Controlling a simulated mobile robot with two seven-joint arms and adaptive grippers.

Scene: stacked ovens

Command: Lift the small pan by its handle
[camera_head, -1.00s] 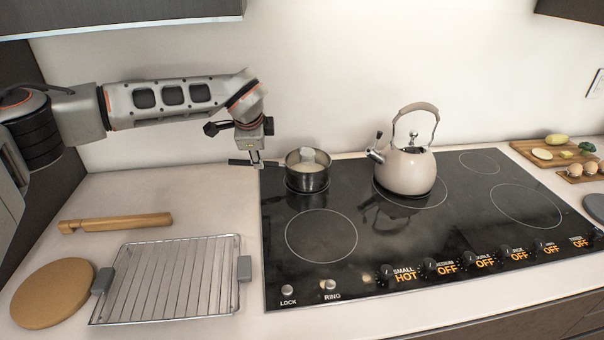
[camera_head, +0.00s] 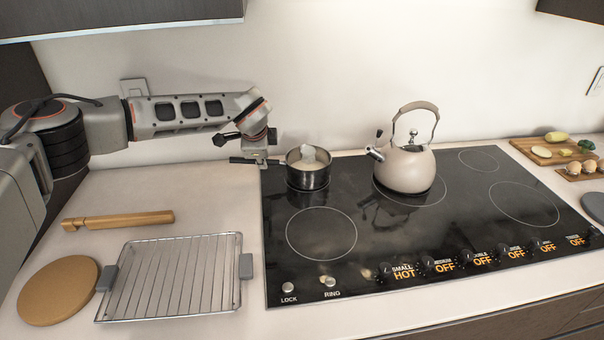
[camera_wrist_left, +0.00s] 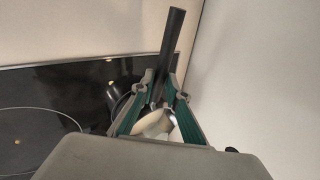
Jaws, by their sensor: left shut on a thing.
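The small pan (camera_head: 308,178) is a dark metal pot with pale contents, at the back left burner of the black cooktop. Its dark handle (camera_head: 240,160) points left, past the cooktop edge. My left gripper (camera_head: 262,161) is at the handle, close to the pan's left side. In the left wrist view the black handle (camera_wrist_left: 173,42) runs up between the two green-sided fingers (camera_wrist_left: 164,85), which are shut on it. The pan body (camera_wrist_left: 119,94) is partly hidden behind the fingers there. I cannot tell whether the pan's base touches the glass. My right gripper is not in view.
A cream kettle (camera_head: 406,169) stands on the burner right of the pan. The wall is close behind the pan. The front left burner (camera_head: 321,234) is clear.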

